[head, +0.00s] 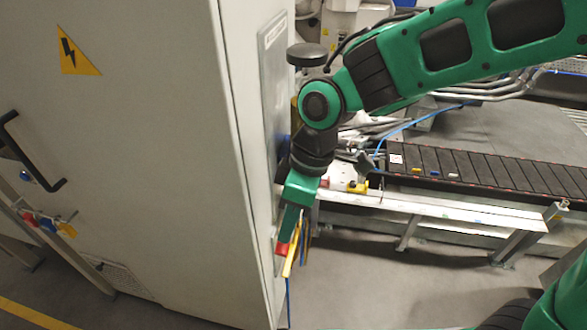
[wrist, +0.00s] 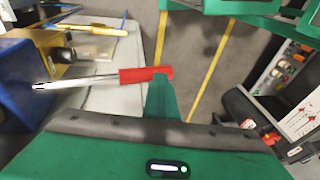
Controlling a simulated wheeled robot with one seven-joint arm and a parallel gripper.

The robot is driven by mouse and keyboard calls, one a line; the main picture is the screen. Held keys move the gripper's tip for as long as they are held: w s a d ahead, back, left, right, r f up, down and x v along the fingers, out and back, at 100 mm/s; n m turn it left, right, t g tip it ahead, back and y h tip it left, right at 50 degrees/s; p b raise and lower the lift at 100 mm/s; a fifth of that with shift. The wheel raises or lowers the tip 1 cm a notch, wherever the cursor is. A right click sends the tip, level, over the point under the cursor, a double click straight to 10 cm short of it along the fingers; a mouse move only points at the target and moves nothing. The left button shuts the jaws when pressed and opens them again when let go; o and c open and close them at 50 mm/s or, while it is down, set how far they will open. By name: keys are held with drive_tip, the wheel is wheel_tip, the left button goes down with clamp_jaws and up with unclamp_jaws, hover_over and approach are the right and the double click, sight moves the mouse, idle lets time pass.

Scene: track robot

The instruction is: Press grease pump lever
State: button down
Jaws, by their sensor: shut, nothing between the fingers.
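The grease pump lever is a silver rod (wrist: 80,82) with a red grip (wrist: 145,75), lying nearly level in the wrist view. My gripper (wrist: 161,85) is shut and empty. Its green fingertips overlap the right end of the red grip; I cannot tell whether they touch it. In the head view my gripper (head: 287,232) points down beside the grey cabinet, with the red grip (head: 282,249) at its tip. The pump is mostly hidden behind my arm there.
The tall grey cabinet (head: 150,150) stands close on the left of my arm. A long rail bench with dark slats (head: 480,170) is at the right. Yellow bars and a brass-coloured fitting (wrist: 90,29) lie near the lever. Open floor (head: 380,285) lies below right.

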drive_tip(key=shift+s+d+f, duration=0.1)
drive_tip(key=shift+s+f, duration=0.25)
drive_tip(key=shift+r, duration=0.25)
wheel_tip(320, 180, up, 14)
drive_tip(key=s+d, duration=0.2)
drive_tip(key=shift+s+f, duration=0.25)
drive_tip(key=shift+s, duration=0.05)
idle(0.4)
